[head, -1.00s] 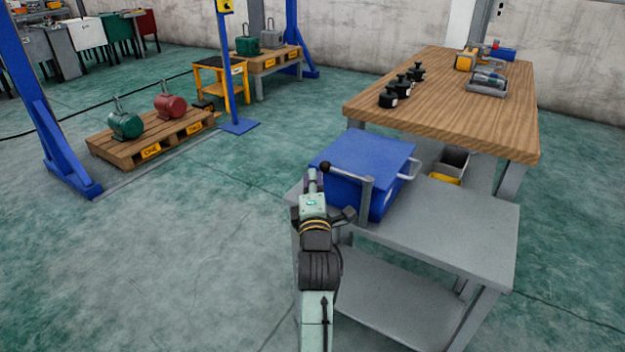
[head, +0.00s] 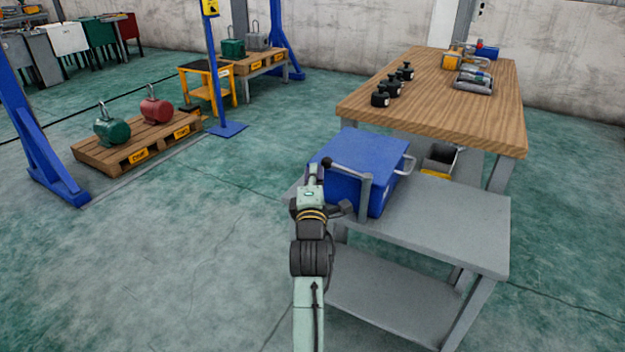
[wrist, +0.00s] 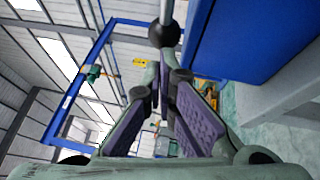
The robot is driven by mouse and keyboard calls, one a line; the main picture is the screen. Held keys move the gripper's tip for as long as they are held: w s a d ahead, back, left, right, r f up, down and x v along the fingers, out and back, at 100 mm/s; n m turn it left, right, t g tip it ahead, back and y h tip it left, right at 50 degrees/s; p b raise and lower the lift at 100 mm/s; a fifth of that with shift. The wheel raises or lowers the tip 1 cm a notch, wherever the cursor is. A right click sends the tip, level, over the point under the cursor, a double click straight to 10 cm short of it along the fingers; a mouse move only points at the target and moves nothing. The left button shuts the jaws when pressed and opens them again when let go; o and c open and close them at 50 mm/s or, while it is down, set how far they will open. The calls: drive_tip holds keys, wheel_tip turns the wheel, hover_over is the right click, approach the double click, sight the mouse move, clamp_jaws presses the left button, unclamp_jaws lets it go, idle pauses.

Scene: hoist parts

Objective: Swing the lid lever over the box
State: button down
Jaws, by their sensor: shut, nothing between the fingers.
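The blue box (head: 360,152) sits on a low grey table. A grey post (head: 366,198) stands at its near side and carries the lid lever (head: 347,169), a thin bar ending in a black ball knob (head: 326,162). The knob is at the box's left part in the head view. My gripper (head: 314,170) is shut and empty, just left of the knob. In the wrist view the purple-padded fingers (wrist: 168,84) come together below the knob (wrist: 164,33), and the box's blue side (wrist: 250,38) is at right. Contact between fingertips and knob cannot be told.
The low grey table (head: 450,222) has free room right of the box. A wooden workbench (head: 440,95) with black weights (head: 390,88) stands behind. Open floor lies left.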

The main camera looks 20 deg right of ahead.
sight(322, 163)
drive_tip(key=shift+w+d+m+g+h, duration=0.6)
drive_tip(key=shift+w+d+h, duration=0.5)
drive_tip(key=shift+w+d, duration=0.5)
